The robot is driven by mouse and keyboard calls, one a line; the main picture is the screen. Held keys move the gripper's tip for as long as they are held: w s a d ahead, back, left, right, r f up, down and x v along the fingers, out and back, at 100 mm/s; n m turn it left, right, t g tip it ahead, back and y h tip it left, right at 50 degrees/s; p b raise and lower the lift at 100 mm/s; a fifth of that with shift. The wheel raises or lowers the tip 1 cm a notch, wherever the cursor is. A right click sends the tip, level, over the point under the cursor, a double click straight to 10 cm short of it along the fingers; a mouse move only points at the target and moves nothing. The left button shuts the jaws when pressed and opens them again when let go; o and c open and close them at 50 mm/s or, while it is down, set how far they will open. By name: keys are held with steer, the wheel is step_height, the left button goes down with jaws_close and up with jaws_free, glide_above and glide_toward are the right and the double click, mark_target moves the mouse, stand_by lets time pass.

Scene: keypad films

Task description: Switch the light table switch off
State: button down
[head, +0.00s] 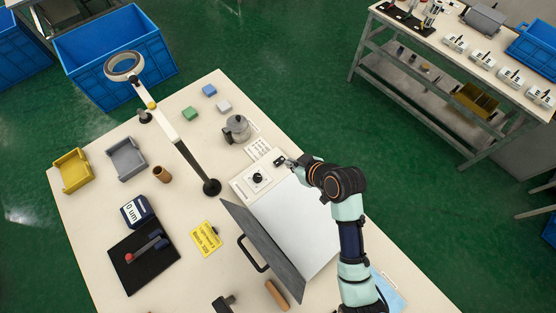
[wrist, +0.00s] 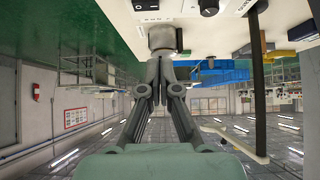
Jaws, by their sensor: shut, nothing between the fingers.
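The light table (head: 305,225) has a bright white panel, with a grey hinged lid (head: 262,250) standing tilted up along its left side. Its control strip has a round black knob (head: 258,178) and a small black switch (head: 279,160). The switch's on or off position is too small to tell. In the wrist view, a black switch housing (wrist: 146,5) is at the top edge beside the knob (wrist: 209,7). My gripper (head: 290,163) is shut and empty, just right of the switch. In the wrist view its closed fingers (wrist: 160,64) point away from the camera. Contact cannot be told.
A metal pot (head: 237,129) stands behind the control strip, near a white label sheet (head: 260,148). A magnifier lamp (head: 180,145) rises left of the strip. A yellow card (head: 206,239), black mat (head: 130,262) and grey and yellow holders (head: 126,159) lie farther left.

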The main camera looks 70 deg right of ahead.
steer(key=b, duration=0.2)
glide_above(273, 162)
steer(key=s+a, duration=0.2)
steer(key=s, duration=0.1)
steer(key=f, duration=0.6)
steer(key=shift+w+d+f, duration=0.15)
steer(key=shift+d+f, duration=0.05)
steer(key=shift+f, duration=0.05)
step_height(273, 162, down, 4)
steer(key=shift+w+r+b, duration=0.1)
steer(key=shift+r+b, duration=0.15)
steer(key=shift+b, duration=0.1)
steer(key=shift+d+f, duration=0.1)
steer(key=shift+f, duration=0.2)
steer(key=shift+f, duration=0.1)
steer(key=shift+r+p, duration=0.8)
steer(key=shift+p, duration=0.1)
